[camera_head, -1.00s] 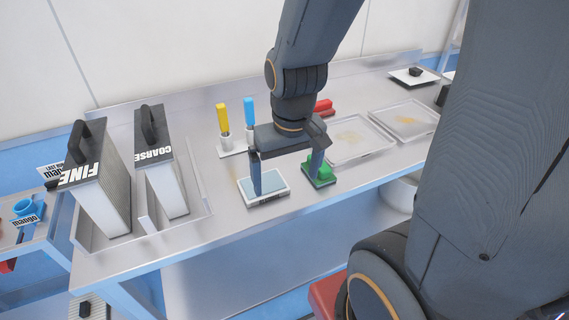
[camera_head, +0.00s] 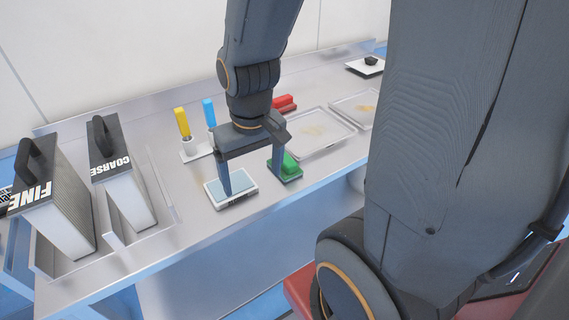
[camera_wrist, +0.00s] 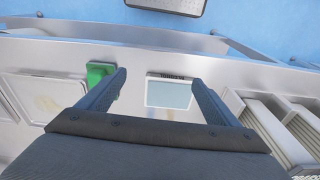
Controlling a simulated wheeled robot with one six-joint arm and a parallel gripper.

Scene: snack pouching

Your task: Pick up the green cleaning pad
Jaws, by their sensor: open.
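The green cleaning pad (camera_head: 291,167) has a raised green block on top and lies on the steel table. It also shows in the wrist view (camera_wrist: 98,72), just outside one finger. My gripper (camera_head: 252,182) is open and empty, its fingers pointing down and spread wide. One finger is beside the green pad and partly hides it in the head view; I cannot tell whether they touch. The other finger is in front of or above a flat white-framed plate (camera_head: 214,200). In the wrist view, my gripper (camera_wrist: 158,78) has this plate (camera_wrist: 168,93) between its fingers.
Two upright boxes marked FINE (camera_head: 43,190) and COARSE (camera_head: 112,160) stand at the left. A yellow-handled tool (camera_head: 182,121) and a blue-handled tool (camera_head: 209,110) stand behind my gripper. A red block (camera_head: 285,102) and a shallow tray (camera_head: 346,141) lie farther right and back.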

